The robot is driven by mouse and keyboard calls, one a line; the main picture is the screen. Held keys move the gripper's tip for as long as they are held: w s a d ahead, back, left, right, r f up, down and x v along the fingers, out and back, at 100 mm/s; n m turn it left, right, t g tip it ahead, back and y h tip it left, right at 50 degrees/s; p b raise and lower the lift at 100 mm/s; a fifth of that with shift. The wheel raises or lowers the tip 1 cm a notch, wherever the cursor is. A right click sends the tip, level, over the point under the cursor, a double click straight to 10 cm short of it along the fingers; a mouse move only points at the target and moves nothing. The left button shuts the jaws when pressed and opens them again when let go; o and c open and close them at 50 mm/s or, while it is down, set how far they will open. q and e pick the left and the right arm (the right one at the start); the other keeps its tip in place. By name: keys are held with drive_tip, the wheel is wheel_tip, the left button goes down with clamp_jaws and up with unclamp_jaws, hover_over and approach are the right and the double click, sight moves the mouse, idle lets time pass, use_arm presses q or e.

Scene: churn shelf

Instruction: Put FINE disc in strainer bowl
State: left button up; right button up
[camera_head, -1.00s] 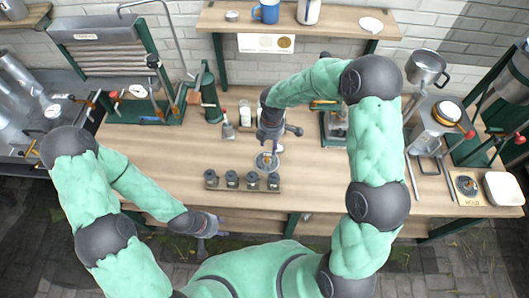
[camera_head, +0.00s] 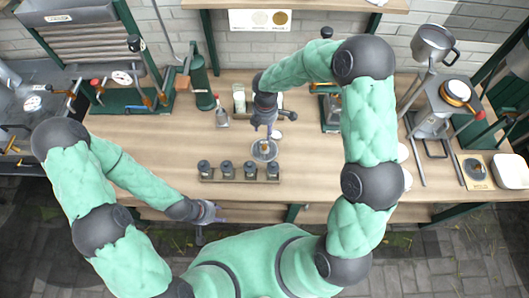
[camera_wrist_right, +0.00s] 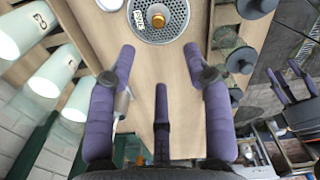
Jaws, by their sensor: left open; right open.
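A round perforated metal disc (camera_head: 265,150) with a brass knob lies on the table just in front of my right gripper (camera_head: 266,130). In the right wrist view the disc (camera_wrist_right: 175,27) is at the top, with a small white label that is hard to read. My right gripper (camera_wrist_right: 160,62) is open and empty there, its purple fingers spread short of the disc and apart from it. My left gripper (camera_head: 208,215) is open and empty below the table's front edge. A metal pot-like bowl (camera_head: 433,43) stands at the back right; I cannot tell whether it is the strainer bowl.
A rack of several dark knobbed pieces (camera_head: 240,180) lies left of and in front of the disc. A second disc (camera_head: 475,168) lies on a card at the right, beside a white tray (camera_head: 510,171).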

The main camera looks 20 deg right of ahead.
sight(265, 146)
wheel_tip(265, 146, down, 5)
drive_tip(key=b, duration=0.3)
drive_tip(key=shift+s+f, duration=0.1)
drive_tip(key=shift+f, duration=0.05)
drive_tip(key=f, duration=0.3)
drive_tip(key=f+b, duration=0.1)
drive_tip(key=f, duration=0.5)
drive_tip(key=shift+w+a+f+b, duration=0.1)
drive_tip(key=shift+w+f+b, duration=0.2)
drive_tip(key=shift+b, duration=0.1)
use_arm(q)
wheel_tip(265, 146, down, 6)
drive_tip(key=shift+r, duration=0.1)
use_arm(e)
clamp_jaws()
